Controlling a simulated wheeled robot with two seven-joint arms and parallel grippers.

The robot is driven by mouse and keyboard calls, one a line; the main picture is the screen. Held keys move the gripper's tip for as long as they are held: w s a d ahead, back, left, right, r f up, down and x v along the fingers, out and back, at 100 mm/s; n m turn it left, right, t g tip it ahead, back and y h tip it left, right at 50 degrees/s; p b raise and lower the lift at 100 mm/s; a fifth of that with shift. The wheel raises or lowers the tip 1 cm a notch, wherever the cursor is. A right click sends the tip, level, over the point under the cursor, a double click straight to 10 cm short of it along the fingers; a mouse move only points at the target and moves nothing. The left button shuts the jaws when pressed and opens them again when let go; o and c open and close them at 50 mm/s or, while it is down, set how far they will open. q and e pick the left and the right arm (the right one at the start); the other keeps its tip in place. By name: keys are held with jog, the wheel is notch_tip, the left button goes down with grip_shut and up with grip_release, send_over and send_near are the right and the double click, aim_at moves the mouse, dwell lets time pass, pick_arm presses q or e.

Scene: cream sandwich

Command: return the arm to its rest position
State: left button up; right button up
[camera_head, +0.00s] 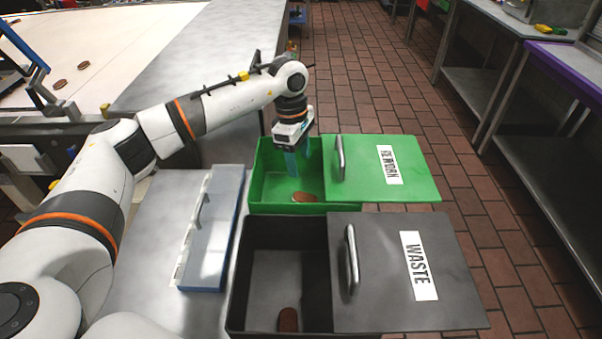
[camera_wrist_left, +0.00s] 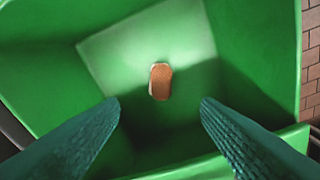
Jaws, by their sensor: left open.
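My left gripper (camera_head: 296,160) reaches down into the open half of the green bin (camera_head: 262,190). In the left wrist view its two teal fingers (camera_wrist_left: 160,108) are spread apart with nothing between them. A brown cream sandwich (camera_head: 304,197) lies on the floor of the green bin, below the fingers. It also shows in the left wrist view (camera_wrist_left: 160,81), apart from both fingers. My left arm stretches in from the left across the table. My right gripper is not in either view.
A dark waste bin (camera_head: 240,290) with a brown sandwich (camera_head: 288,320) inside stands in front of the green bin. More sandwiches (camera_head: 84,65) lie on the far conveyor.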

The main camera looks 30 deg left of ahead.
pick_arm(q)
jog(key=shift+r, duration=0.4)
